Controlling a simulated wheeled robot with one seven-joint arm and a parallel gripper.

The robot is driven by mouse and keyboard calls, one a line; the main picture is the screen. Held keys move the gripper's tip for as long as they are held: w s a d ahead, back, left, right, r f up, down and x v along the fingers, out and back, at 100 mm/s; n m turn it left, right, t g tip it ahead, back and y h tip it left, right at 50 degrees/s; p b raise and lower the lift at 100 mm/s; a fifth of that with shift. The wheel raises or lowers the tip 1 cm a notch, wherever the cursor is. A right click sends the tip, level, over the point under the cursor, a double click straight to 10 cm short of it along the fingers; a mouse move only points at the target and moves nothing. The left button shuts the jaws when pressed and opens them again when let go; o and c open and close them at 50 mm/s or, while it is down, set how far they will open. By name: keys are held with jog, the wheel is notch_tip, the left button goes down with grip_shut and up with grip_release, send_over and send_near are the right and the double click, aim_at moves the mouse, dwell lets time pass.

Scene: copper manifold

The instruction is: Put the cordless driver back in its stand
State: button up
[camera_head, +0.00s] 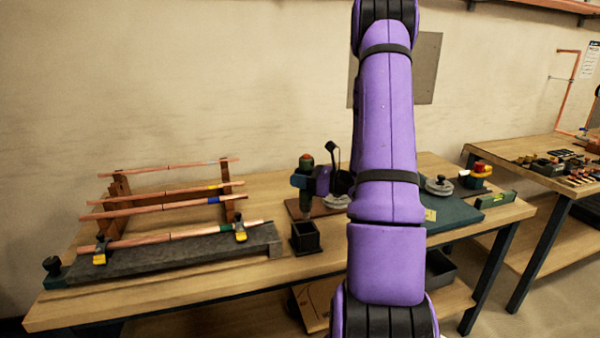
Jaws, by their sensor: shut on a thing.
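The stand (305,240) looks to be the small black open-topped box on the bench, directly below the driver in the picture.
A brown board (296,209) lies behind the stand. A green mat (456,217) and spirit level (495,199) are at right. Bare wood (300,270) lies in front.

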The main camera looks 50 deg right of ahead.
aim_at(300, 206)
jog(key=shift+f, duration=4.85)
jog(key=o, duration=1.1)
jog(key=v, duration=1)
jog(key=shift+s+d, duration=0.1)
jog(key=shift+s, duration=0.25)
jog(key=shift+d, duration=0.1)
